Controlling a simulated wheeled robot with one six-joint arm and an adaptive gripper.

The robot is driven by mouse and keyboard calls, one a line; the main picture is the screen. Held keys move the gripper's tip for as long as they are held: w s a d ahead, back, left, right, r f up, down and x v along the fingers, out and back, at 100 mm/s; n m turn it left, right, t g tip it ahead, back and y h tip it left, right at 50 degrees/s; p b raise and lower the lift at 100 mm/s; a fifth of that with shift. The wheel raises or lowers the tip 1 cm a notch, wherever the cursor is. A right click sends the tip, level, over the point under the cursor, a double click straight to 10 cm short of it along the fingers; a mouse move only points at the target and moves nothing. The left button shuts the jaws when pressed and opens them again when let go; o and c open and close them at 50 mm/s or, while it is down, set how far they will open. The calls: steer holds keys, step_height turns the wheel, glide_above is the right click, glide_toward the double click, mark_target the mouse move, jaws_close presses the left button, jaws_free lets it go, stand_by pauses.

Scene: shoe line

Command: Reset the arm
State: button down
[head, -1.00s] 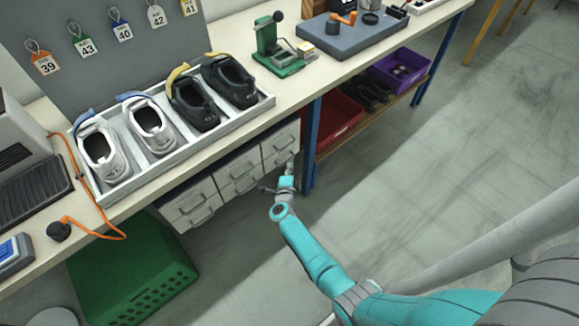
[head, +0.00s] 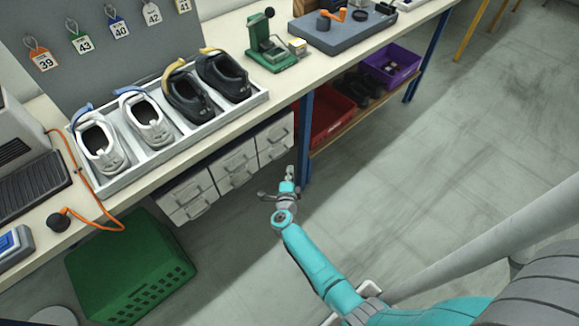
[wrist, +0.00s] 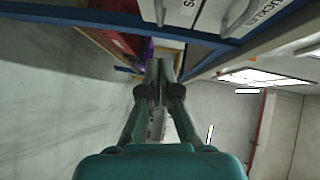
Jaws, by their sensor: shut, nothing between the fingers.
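My gripper (head: 289,173) is at the end of my teal arm (head: 309,259), in front of the workbench and below its top, near a blue bench leg (head: 306,130). In the wrist view its fingers (wrist: 158,75) are together and empty, pointing toward the underside of the bench. In the head view the fingertips are small and partly blend with the drawers behind.
The white drawers (head: 236,161) hang under the bench close to my gripper. A tray (head: 262,96) of white and black shoes stands on the bench top. A green crate (head: 125,262) and a red bin (head: 326,117) are below. The floor (head: 440,160) on the right is clear.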

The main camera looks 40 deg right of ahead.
steer(key=f+v, duration=0.1)
steer(key=v, duration=0.5)
steer(key=shift+r, duration=0.45)
steer(key=shift+s, duration=0.15)
steer(key=s+a+r+n+t+y, duration=0.1)
steer(key=s+a+r+n+y, duration=0.2)
steer(key=s, duration=1)
steer(key=s+a+r+n+t+y, duration=0.1)
steer(key=s+a+r+n+y, duration=0.3)
steer(key=s+a+r+n, duration=0.4)
steer(key=s+a+r+n+t+y, duration=0.1)
steer(key=s+a+r+n+y, duration=0.3)
steer(key=s+r+n, duration=1)
steer(key=s+a, duration=0.2)
steer(key=s, duration=0.2)
steer(key=shift+a+r, duration=0.2)
steer(key=shift+r, duration=0.15)
steer(key=shift+s, duration=0.1)
